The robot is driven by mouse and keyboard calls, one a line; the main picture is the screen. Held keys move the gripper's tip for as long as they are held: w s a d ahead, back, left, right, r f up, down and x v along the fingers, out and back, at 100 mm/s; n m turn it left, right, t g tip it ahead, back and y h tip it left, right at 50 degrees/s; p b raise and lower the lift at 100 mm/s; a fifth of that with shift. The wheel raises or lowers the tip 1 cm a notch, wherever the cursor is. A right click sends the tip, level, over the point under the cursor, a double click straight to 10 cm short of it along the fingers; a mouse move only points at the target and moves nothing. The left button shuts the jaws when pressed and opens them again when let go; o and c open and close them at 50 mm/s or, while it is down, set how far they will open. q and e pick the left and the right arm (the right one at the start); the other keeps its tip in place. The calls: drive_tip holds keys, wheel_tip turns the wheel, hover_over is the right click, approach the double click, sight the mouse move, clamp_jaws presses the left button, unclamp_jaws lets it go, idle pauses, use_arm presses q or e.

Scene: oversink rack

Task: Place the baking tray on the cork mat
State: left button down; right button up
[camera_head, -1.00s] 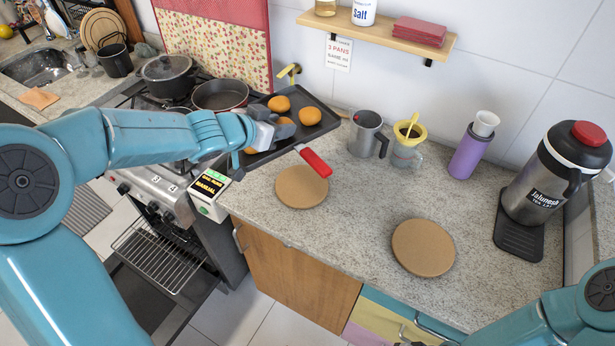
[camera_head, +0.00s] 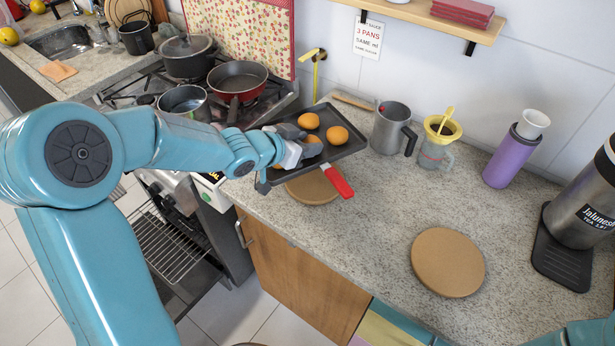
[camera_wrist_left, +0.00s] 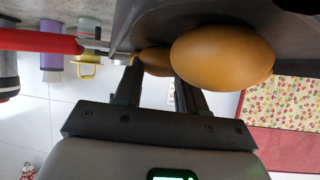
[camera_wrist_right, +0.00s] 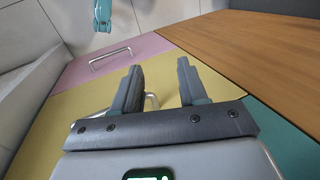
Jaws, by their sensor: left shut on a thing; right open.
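Another bare cork mat (camera_head: 447,262) lies to the right. My right gripper (camera_wrist_right: 158,88) is open and empty.
A metal jug (camera_head: 390,128) and a glass with a yellow funnel (camera_head: 438,140) stand right of the tray. The stove with pans (camera_head: 238,80) is at left. My right gripper faces a yellow drawer front (camera_wrist_right: 105,115). Counter around the right mat is clear.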

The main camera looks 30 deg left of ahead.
use_arm(q)
drive_tip(key=shift+s+d+f, duration=0.1)
drive_tip(key=shift+s+f, duration=0.15)
drive_tip(key=shift+f, duration=0.6)
drive_tip(key=shift+d+f, duration=0.2)
drive_tip(key=f, duration=0.2)
drive_tip(key=f+b, duration=0.1)
drive_tip(key=shift+w+a+f, duration=0.2)
drive_tip(key=shift+f, duration=0.55)
drive_tip(key=shift+d, duration=0.15)
drive_tip(key=shift+f, duration=0.1)
drive_tip(key=c, duration=0.6)
unclamp_jaws()
drive_tip(key=shift+f, duration=0.1)
drive_tip(key=shift+c, duration=0.2)
drive_tip(key=shift+s, duration=0.1)
